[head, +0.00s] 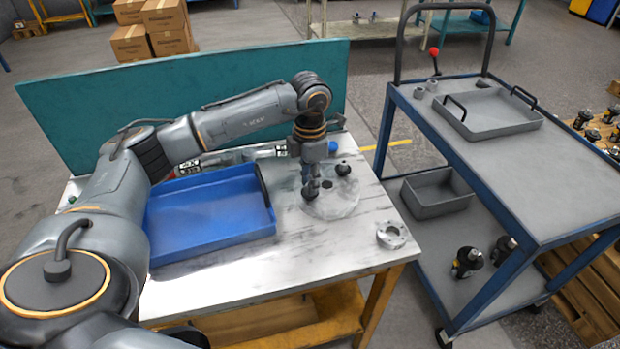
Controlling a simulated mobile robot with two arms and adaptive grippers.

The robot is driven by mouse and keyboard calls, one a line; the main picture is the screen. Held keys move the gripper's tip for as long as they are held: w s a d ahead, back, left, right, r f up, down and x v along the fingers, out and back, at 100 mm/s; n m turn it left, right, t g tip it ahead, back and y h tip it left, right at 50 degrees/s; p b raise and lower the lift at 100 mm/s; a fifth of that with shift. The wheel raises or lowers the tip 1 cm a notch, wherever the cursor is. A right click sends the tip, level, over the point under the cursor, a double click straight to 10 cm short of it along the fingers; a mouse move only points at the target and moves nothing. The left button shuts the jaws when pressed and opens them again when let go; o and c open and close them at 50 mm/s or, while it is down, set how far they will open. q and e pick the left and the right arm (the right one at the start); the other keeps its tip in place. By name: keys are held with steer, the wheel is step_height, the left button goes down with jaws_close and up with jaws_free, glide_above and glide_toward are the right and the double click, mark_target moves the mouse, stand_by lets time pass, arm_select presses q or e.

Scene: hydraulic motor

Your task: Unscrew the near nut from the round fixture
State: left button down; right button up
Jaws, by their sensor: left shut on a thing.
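The round fixture (341,206) is a flat grey disc on the worn white tabletop, right of the blue tray. My left gripper (310,190) reaches down from above over the disc's left side, with its fingers shut at the disc. The near nut is hidden between the fingers, so I cannot make out its shape or how far up its thread it sits. A dark post with a knob-like top (343,169) stands toward the back of the disc. A small dark spot (327,184) shows near its middle. My right gripper is not in view.
An empty blue tray (213,246) lies left of the disc. A silver flanged ring part (391,235) sits near the table's right edge. A teal panel (130,113) stands behind the table. The blue cart (530,165) on the right holds a grey handled tray (490,133).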

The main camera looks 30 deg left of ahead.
arm_select(q)
steer(key=n, duration=0.3)
steer(key=shift+r+p, duration=0.1)
steer(key=shift+p, duration=0.25)
steer(key=shift+n, duration=1)
steer(key=shift+n+p, duration=0.5)
steer(key=shift+n, duration=1.8)
steer(key=c, duration=1.4)
jaws_free()
steer(key=shift+c, duration=0.2)
